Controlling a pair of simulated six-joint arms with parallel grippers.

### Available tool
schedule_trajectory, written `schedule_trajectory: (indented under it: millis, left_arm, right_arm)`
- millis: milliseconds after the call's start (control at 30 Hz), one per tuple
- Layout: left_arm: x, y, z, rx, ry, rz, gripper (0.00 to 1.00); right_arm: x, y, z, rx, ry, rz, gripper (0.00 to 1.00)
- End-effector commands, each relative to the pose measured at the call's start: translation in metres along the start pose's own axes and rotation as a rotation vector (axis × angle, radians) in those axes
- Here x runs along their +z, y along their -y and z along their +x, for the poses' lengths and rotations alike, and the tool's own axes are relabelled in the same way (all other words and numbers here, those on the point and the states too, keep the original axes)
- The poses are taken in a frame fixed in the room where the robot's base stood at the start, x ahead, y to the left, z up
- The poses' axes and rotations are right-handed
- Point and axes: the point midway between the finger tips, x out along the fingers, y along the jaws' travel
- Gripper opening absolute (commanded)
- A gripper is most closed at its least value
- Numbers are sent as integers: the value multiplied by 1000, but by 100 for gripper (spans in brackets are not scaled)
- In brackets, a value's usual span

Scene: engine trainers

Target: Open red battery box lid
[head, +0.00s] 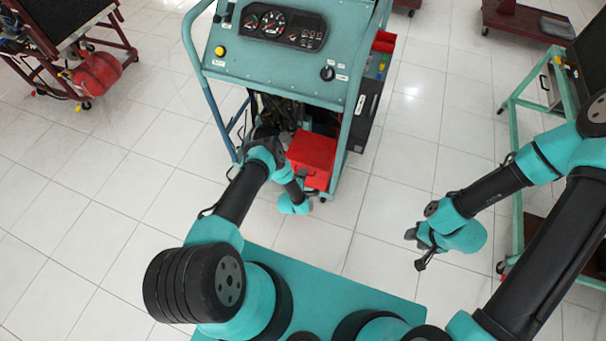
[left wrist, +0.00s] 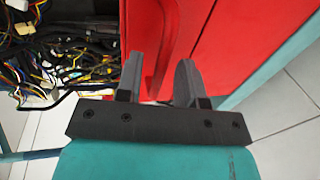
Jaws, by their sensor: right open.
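The red battery box (head: 312,153) sits low in the teal engine trainer, at its front right. Its top lid looks closed in the head view. In the left wrist view the red box (left wrist: 235,45) fills the upper middle and right, with a raised red edge running down it. My left gripper (left wrist: 160,72) has its two fingers apart, close over the red surface near that edge. I see nothing held between them, and cannot tell whether they touch the box. In the head view its fingers are mostly hidden beside the box. My right gripper (head: 416,248) is open and empty over the floor, right of the trainer.
The trainer's control panel (head: 280,42) stands above the box. Loose wiring (left wrist: 60,50) lies left of the box in the left wrist view. A teal frame post (head: 349,125) rises close by the box's right side. Open tiled floor lies between the trainer and my base.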

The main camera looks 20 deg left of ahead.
Motion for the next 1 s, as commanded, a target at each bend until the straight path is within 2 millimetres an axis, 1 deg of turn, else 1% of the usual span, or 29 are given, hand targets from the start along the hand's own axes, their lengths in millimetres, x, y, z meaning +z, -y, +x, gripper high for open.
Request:
schedule_trajectory:
  millis: [133, 433, 800, 1000]
  left_arm:
    - [0, -1, 9, 1, 0, 1, 35]
    - [0, -1, 10, 0, 0, 0, 35]
    - [0, 0, 10, 0, 0, 0, 0]
    - [0, 0, 10, 0, 0, 0, 0]
  right_arm:
    - [0, 0, 0, 0, 0, 0, 43]
    - [0, 0, 0, 0, 0, 0, 43]
    - [0, 0, 0, 0, 0, 0, 43]
    - [0, 0, 0, 0, 0, 0, 43]
